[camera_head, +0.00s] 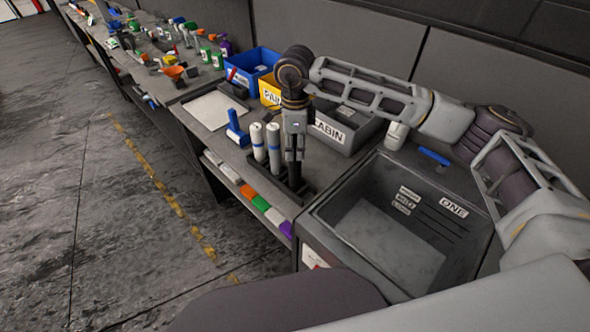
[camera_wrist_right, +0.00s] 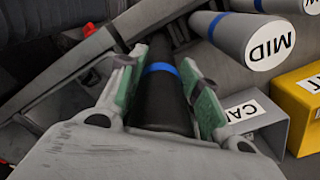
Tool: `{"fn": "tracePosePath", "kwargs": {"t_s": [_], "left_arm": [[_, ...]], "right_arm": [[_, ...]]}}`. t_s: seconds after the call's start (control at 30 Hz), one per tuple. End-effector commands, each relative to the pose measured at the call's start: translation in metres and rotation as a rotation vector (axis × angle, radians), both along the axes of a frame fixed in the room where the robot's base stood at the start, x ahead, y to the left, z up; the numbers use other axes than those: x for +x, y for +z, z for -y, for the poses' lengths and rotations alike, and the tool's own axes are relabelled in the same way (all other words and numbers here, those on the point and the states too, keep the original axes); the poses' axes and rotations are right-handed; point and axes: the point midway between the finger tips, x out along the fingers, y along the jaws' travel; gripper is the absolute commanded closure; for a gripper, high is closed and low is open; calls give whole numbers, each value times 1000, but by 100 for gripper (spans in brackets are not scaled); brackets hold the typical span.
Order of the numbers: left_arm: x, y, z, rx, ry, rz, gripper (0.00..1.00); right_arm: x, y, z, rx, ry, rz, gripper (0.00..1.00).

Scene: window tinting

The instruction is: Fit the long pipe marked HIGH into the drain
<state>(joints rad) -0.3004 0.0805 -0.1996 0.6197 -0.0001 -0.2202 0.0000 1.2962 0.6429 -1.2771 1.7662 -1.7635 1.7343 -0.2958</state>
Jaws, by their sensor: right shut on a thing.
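My right gripper (camera_head: 294,158) points down over the black pipe rack (camera_head: 306,190) on the bench. In the right wrist view its green-padded fingers (camera_wrist_right: 168,95) are closed around a dark pipe (camera_wrist_right: 160,100) with a blue band. No marking shows on this pipe, and its lower end is hard to make out. Two pale pipes (camera_head: 266,146) with blue bands stand upright to the left of the gripper. In the right wrist view a pipe end reads MID (camera_wrist_right: 272,42). A grey sink marked ONE (camera_head: 453,208) lies to the right; I cannot make out its drain opening. My left gripper is out of view.
A blue bin (camera_head: 250,66), a yellow bin (camera_head: 269,92) and a grey CABIN bin (camera_head: 345,128) stand behind the rack. A blue-handled tool (camera_head: 236,130) and a white board (camera_head: 213,109) lie left. My right arm spans above the sink's back edge.

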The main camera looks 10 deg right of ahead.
Motion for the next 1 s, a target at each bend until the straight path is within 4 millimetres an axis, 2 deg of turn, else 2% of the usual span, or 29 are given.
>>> {"fn": "tracePosePath", "kwargs": {"t_s": [0.37, 0.57, 0.77, 1.0], "left_arm": [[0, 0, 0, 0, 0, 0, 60], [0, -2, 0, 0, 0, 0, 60], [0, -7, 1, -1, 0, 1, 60], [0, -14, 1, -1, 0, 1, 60]], "right_arm": [[0, 1, 0, 1, 0, 1, 100], [1, 9, 0, 2, 0, 2, 100], [1, 30, 0, 1, 0, 4, 100], [1, 66, -1, 1, 0, 4, 100]]}}
